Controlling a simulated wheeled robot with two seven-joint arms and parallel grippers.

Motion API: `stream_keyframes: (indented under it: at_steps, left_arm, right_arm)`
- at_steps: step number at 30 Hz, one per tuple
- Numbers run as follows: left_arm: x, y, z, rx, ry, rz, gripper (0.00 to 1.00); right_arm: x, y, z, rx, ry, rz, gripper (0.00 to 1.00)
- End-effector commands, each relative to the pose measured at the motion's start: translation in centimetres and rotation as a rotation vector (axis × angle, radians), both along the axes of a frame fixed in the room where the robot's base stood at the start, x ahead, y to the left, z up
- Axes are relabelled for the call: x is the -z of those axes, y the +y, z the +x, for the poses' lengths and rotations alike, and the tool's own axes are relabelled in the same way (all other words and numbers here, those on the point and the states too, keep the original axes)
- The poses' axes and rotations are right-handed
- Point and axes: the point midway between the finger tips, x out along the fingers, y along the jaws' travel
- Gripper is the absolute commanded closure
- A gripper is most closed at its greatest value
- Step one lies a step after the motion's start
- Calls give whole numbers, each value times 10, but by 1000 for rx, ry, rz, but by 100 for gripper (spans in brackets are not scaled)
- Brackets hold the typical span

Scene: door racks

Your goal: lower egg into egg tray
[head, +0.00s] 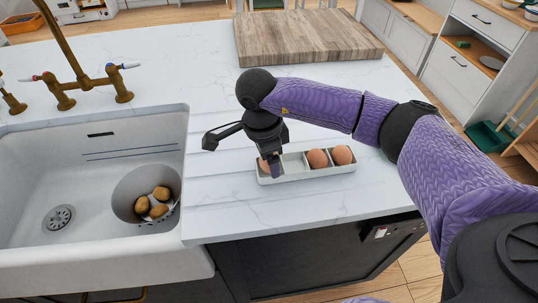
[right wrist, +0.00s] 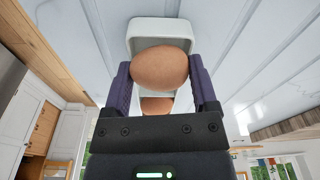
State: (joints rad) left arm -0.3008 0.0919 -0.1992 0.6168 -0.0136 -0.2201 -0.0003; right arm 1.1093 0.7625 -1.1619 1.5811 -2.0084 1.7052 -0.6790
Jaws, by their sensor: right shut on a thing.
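The white egg tray (head: 306,175) lies on the marble worktop, right of the sink. Two brown eggs, a middle one (head: 317,158) and a right one (head: 342,155), sit in its compartments. My right gripper (head: 269,165) points down over the left end of the tray. It is shut on a brown egg (head: 263,166), mostly hidden by the fingers. In the right wrist view that egg (right wrist: 160,67) is between both fingers, in front of the tray (right wrist: 160,26); another egg (right wrist: 156,104) shows beyond it. Whether the held egg touches the tray floor cannot be told. My left gripper is not in view.
A white sink (head: 95,165) is on the left, with a grey bowl (head: 128,190) holding several brown, egg-like items. A brass tap (head: 75,80) stands behind it. A wooden board (head: 305,38) lies at the back. The worktop around the tray is clear.

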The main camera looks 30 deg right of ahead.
Motion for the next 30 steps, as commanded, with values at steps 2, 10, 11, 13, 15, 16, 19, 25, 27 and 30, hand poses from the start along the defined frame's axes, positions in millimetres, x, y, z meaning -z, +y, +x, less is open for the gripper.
stream_keyframes:
  at_steps: [2,10,11,13,15,16,19,25,27,30]
  left_arm:
    - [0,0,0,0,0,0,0]
    - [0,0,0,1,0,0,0]
    - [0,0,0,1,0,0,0]
    - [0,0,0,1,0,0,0]
    - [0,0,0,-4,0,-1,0]
    - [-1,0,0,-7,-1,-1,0]
    - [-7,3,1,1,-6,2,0]
    - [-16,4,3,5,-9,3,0]
    - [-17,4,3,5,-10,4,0]
    - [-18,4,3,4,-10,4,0]
  right_arm:
    - [0,0,0,0,0,0,45]
    - [0,0,0,0,1,0,0]
    - [0,0,0,0,1,0,0]
    - [0,0,0,0,1,0,0]
    - [0,0,0,0,1,0,0]
    - [-2,0,0,0,0,0,0]
    - [-23,3,1,-1,-4,0,0]
    - [-75,9,2,-2,-5,0,0]
    - [-87,10,2,0,-3,1,0]
    - [-97,12,2,0,-1,0,0]
